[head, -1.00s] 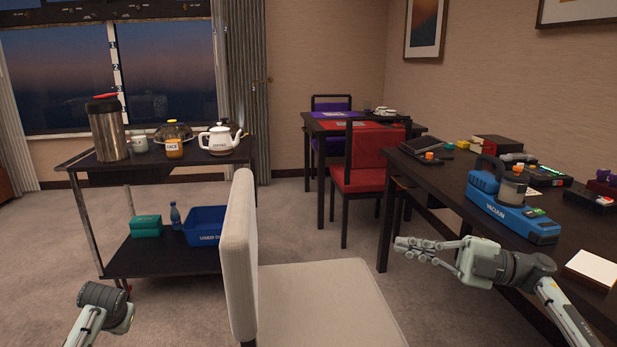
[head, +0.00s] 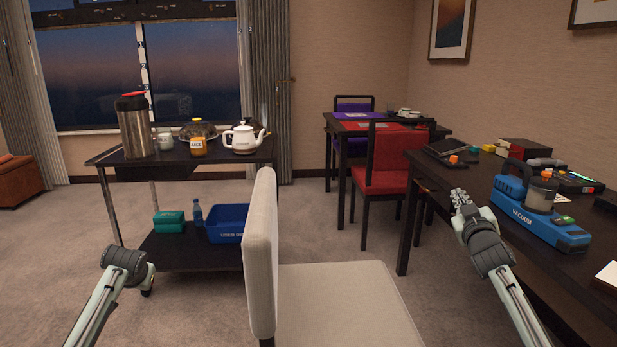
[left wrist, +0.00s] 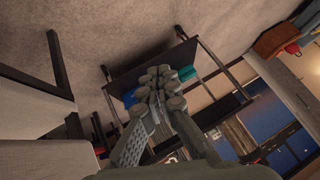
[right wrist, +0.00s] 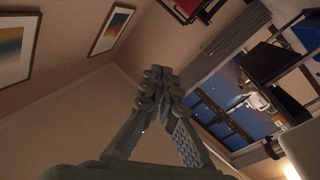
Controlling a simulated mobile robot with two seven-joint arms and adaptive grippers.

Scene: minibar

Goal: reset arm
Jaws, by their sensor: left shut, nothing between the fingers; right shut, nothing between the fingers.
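My right gripper (head: 461,199) shows in the head view in front of the dark desk's left end, pointing up and away. Its fingers are shut with nothing between them, and the right wrist view shows the closed fingertips (right wrist: 160,78) against wall and ceiling. My left arm (head: 120,270) comes in at the lower left of the head view, where its gripper is hidden. The left wrist view shows the left gripper's fingertips (left wrist: 158,76) shut and empty, with the trolley beyond.
A pale chair (head: 345,300) stands between my arms. The dark desk (head: 440,180) at right holds a blue vacuum (head: 535,210). The trolley (head: 180,166) at left bears a flask (head: 135,128), a juice jar (head: 198,147) and a teapot (head: 243,138); a blue bin (head: 226,222) sits on its lower shelf.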

